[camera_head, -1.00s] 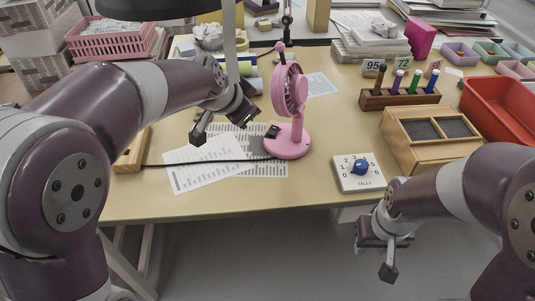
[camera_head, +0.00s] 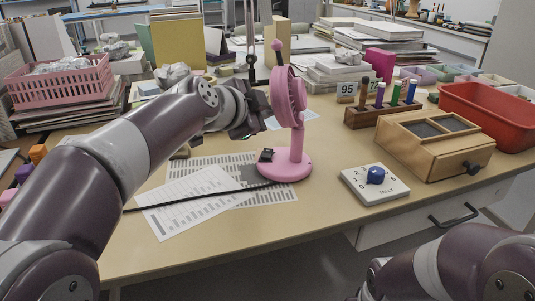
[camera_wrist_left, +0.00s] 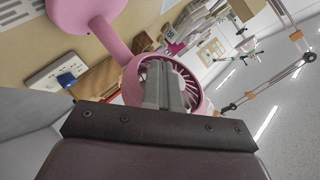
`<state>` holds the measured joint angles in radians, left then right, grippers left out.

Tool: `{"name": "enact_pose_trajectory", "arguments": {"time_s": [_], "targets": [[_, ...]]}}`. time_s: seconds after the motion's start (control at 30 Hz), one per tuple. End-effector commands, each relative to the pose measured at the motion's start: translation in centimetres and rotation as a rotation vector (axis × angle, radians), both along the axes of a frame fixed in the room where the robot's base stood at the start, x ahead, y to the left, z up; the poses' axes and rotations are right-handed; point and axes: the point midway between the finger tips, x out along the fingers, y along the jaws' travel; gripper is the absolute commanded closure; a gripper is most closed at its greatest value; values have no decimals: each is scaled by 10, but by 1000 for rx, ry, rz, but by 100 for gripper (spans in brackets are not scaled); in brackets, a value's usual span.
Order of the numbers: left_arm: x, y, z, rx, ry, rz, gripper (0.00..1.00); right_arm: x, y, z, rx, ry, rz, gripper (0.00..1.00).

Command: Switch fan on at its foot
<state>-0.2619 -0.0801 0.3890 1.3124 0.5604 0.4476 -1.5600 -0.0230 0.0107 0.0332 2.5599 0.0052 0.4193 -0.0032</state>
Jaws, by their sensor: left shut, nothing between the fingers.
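The pink fan (camera_head: 290,97) stands upright on the table, on its round pink foot (camera_head: 286,166). A black rocker switch (camera_head: 266,155) sits on the left side of the foot. My left gripper (camera_head: 252,117) is shut and empty, left of the fan's head and above the foot. In the left wrist view its closed fingers (camera_wrist_left: 164,88) overlap the fan's round cage (camera_wrist_left: 190,85); I cannot tell whether they touch it. The foot (camera_wrist_left: 78,10) shows at the top left there. My right arm enters at the lower right of the head view, its gripper out of frame.
Printed sheets (camera_head: 190,196) and a dark cord lie left of the foot. A tally dial (camera_head: 374,183) lies to the right. Behind it are a wooden box (camera_head: 432,150), a pen rack (camera_head: 384,115) and a red tray (camera_head: 490,116). A lamp post (camera_head: 249,40) rises behind my left gripper.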

Motion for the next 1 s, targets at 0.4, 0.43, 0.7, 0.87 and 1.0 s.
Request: {"name": "enact_pose_trajectory", "arguments": {"time_s": [0.4,0.43,0.7,0.87,1.0], "targets": [[12,-3,-37,0,5,1,100,0,0,-19,0,0,0,64],[13,-3,-41,-1,5,1,100,0,0,-21,0,0,0,64],[26,-5,-76,1,1,0,100,0,0,-46,0,1,0,64],[30,-6,-83,0,2,1,100,0,0,-53,0,1,0,64],[31,-6,-83,-1,2,1,100,0,0,-54,0,0,0,64]]}}
